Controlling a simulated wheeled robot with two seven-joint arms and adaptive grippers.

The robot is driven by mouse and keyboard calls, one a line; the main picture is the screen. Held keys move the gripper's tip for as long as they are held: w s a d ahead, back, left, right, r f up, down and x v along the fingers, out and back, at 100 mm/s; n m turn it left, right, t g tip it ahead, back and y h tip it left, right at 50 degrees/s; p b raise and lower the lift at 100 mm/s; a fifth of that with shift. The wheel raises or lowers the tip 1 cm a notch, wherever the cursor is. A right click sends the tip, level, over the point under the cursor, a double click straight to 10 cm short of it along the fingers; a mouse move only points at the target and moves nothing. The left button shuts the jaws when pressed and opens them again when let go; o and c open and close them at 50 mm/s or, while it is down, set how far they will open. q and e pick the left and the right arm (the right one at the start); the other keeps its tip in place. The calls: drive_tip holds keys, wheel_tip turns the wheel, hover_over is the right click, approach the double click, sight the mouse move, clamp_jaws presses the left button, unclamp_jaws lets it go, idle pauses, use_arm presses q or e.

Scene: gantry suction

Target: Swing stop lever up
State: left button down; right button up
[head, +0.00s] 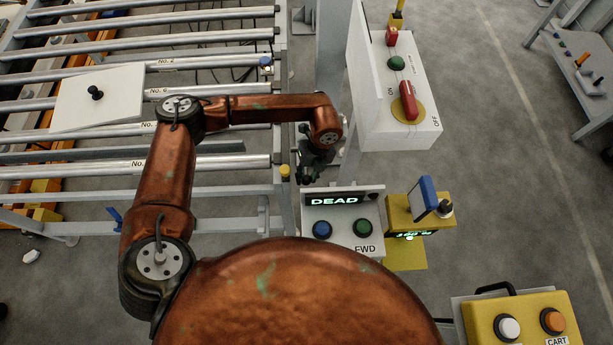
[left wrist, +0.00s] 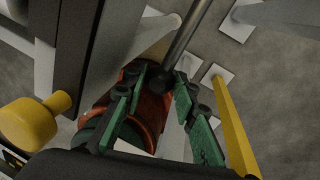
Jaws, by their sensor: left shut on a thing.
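A grey metal rod with a dark end, which looks like the stop lever (left wrist: 186,42), shows in the left wrist view. It slopes from the top edge down to my left gripper (left wrist: 160,80). The green-padded fingers stand on both sides of the dark end, closed on it. In the head view my left gripper (head: 312,168) is small and dark, pointing down beside the conveyor's right end, above the DEAD control box. The lever cannot be made out there, hidden by the gripper and arm. My right gripper is not in view.
The roller conveyor (head: 215,162) carries a white plate (head: 72,100). A yellow knob (head: 285,171) is beside my left gripper. The DEAD control box (head: 341,225), a white switch box (head: 420,135) and a yellow unit (head: 405,213) are close by.

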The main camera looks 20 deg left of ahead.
sight(307, 173)
use_arm(q)
drive_tip(key=shift+w+a+r+g+p, duration=0.1)
drive_tip(key=shift+w+r+g+p, duration=0.1)
drive_tip(key=shift+r+g+p, duration=0.4)
drive_tip(key=r+p, duration=0.2)
drive_tip(key=shift+w+a+r, duration=0.15)
drive_tip(key=shift+w+r, duration=0.2)
drive_tip(key=shift+w, duration=0.05)
drive_tip(key=shift+w+a+r+p, duration=0.15)
drive_tip(key=shift+w+r+p, duration=0.2)
drive_tip(key=shift+r+p, duration=0.25)
drive_tip(key=shift+w+a+r+t+p, duration=0.3)
drive_tip(key=shift+w+r+p, duration=0.3)
drive_tip(key=shift+w, duration=0.1)
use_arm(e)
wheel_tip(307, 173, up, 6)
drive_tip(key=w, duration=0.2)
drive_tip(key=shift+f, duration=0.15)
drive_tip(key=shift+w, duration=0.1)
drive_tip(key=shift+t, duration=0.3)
